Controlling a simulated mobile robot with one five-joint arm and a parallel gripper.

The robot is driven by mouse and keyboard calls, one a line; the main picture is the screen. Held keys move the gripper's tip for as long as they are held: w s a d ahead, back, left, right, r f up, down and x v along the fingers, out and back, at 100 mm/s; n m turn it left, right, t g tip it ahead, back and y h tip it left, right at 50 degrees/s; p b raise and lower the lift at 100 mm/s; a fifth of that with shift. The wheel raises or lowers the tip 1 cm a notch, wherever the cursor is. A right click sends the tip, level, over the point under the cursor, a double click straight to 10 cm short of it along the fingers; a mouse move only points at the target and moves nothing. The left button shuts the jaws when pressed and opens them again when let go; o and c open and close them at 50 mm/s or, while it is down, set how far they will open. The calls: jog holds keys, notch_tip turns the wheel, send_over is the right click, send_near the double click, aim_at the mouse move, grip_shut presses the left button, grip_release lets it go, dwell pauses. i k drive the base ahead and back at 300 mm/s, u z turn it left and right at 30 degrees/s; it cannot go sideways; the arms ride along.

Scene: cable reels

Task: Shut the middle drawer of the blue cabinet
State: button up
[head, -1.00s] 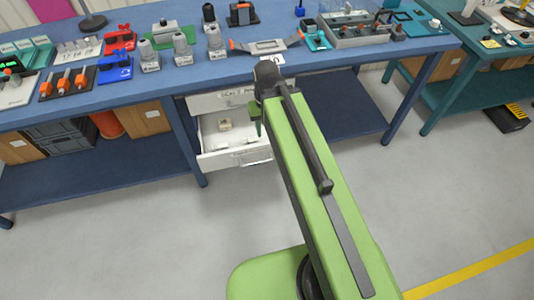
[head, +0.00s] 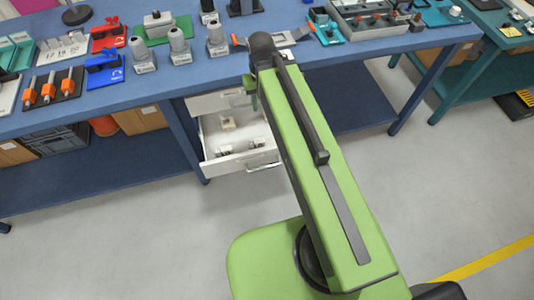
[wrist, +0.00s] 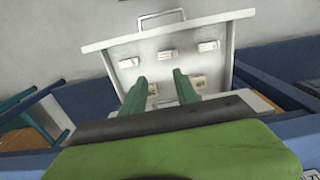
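A white drawer (head: 224,166) stands pulled out below the blue bench, with a few small pale blocks (head: 228,124) inside. Its front has a bar handle (head: 263,167). A shut white drawer front (head: 215,103) shows above it; whether another lies below is hidden. In the wrist view the open drawer's front panel (wrist: 171,36) and handle (wrist: 161,17) are at the top, with several blocks in the tray. My gripper (wrist: 160,84) is open and empty, its two green fingers apart over the drawer's inner part. In the head view my arm mostly hides it.
The blue bench top (head: 160,92) carries tools, bottles and small fixtures. A bench leg (head: 187,140) stands just left of the drawer. A teal table (head: 490,45) is at the right. The grey floor (head: 130,235) in front is clear.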

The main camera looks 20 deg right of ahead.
aim_at(250, 125)
jog(key=u, duration=0.1)
jog(key=k, duration=0.1)
jog(key=u, duration=2.85)
jog(key=i, duration=1.3)
jog(key=z, duration=2.85)
